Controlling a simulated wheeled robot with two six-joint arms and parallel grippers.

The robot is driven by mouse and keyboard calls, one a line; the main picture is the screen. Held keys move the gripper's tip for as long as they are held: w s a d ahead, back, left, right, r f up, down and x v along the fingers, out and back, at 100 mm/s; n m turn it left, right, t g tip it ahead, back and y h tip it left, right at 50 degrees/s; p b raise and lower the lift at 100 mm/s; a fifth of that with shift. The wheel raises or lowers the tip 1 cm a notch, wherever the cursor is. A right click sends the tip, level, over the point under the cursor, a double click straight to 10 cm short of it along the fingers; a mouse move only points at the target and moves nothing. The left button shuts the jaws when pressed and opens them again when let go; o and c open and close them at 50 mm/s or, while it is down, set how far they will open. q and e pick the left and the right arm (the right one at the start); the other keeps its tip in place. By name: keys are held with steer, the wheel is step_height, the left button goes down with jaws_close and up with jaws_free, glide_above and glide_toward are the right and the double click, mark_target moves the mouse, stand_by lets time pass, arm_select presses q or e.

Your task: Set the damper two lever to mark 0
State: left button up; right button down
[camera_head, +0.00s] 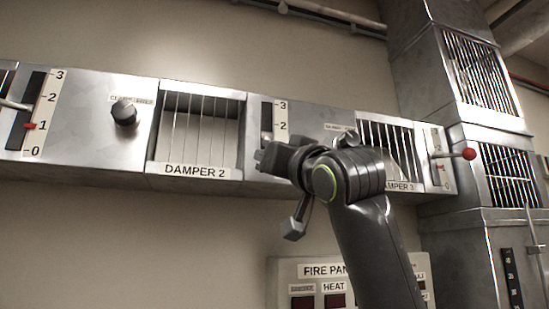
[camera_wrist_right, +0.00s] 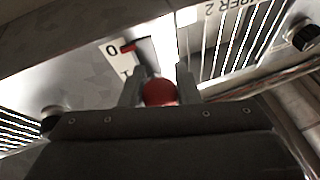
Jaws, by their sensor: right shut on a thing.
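Damper 2 (camera_head: 195,171) is a barred opening in a metal duct, with its number scale (camera_head: 281,115) just to the right. Marks 3 and 2 show there; my right arm hides the lower part. My right gripper (camera_head: 268,157) is at the lower end of this scale. In the right wrist view, its fingers (camera_wrist_right: 157,82) are shut on the lever's red ball knob (camera_wrist_right: 159,93). The scale plate (camera_wrist_right: 113,50) shows upside down there, with a red pointer (camera_wrist_right: 128,48) beside mark 0. The lever's shaft is mostly hidden. My left gripper is not in view.
A left scale (camera_head: 40,112) has its red pointer at 1. A dark round knob (camera_head: 124,113) sits left of damper 2. The damper 3 lever's red ball (camera_head: 468,154) sticks out at right. A fire panel (camera_head: 285,272) is below, partly behind my arm.

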steer(key=c, duration=1.3)
jaws_free()
steer(key=shift+w+f, duration=0.2)
steer(key=shift+f, duration=0.05)
steer(key=shift+c, duration=0.2)
steer(key=shift+o, duration=1.2)
steer(key=shift+w, duration=0.1)
steer(key=shift+r, duration=0.1)
steer(key=shift+s, duration=0.3)
steer(key=b+v, duration=0.7)
steer(key=v, duration=1)
steer(key=shift+w+d, duration=0.1)
steer(key=shift+w, duration=0.05)
